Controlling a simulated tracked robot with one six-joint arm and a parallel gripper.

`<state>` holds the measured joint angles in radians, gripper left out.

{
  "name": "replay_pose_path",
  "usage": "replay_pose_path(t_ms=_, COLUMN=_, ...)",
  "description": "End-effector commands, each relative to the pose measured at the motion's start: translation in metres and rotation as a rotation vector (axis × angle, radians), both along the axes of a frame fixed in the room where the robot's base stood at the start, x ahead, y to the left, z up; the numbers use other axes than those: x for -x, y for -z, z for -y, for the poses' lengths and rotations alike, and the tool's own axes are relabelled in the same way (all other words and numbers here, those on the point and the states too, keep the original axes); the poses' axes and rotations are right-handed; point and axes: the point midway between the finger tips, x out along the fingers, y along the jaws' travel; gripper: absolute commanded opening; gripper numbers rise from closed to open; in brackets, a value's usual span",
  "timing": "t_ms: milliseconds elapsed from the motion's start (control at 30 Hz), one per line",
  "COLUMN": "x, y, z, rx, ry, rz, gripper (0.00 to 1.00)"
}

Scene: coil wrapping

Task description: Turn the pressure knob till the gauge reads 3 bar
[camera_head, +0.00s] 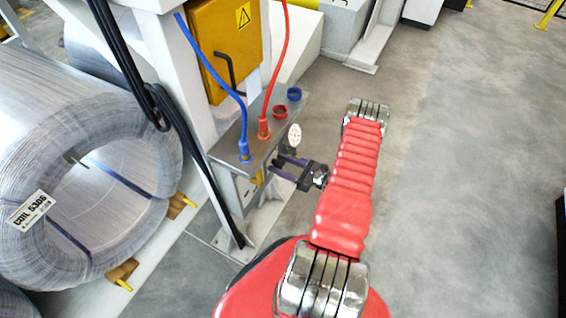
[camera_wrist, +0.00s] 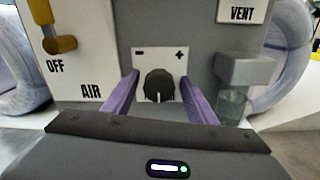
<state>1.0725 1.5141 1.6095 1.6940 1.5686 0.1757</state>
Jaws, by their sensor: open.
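The black pressure knob (camera_wrist: 158,86) sits on a white plate with minus and plus marks in the wrist view, its pale pointer line facing down. My gripper (camera_wrist: 158,92) is open, with its purple fingers to the left and right of the knob and a gap on both sides. In the head view my gripper (camera_head: 281,170) is at the front of the grey panel box, and the knob is hidden there. The round white gauge (camera_head: 295,137) stands at the box's right edge; its reading is too small to tell.
A yellow lever (camera_wrist: 60,44) stands left of the knob, above OFF and AIR labels. A grey block with a clear bowl (camera_wrist: 232,100) is at the right, under a VENT label. Blue (camera_head: 243,125) and red hoses (camera_head: 266,100) plug into the box top. A wire coil (camera_head: 90,165) lies left.

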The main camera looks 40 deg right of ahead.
Motion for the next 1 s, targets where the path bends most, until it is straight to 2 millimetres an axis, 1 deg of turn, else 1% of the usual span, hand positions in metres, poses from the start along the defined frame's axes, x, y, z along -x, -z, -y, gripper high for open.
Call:
replay_pose_path(t_ms=267, x=-0.001, y=0.000, z=0.000, rx=0.000, ry=0.001, rz=0.000, gripper=0.52)
replay_pose_path(t_ms=833, x=0.000, y=0.000, z=0.001, rx=0.000, ry=0.003, rz=0.000, gripper=0.12)
replay_pose_path(t_ms=867, x=-0.001, y=0.000, z=0.019, rx=0.005, ry=0.006, rz=0.002, gripper=0.12)
replay_pose_path(t_ms=900, x=-0.001, y=0.000, z=0.012, rx=0.003, ry=0.006, rz=0.000, gripper=0.14)
replay_pose_path(t_ms=1000, x=0.000, y=0.000, z=0.008, rx=0.008, ry=0.011, rz=0.001, gripper=0.12)
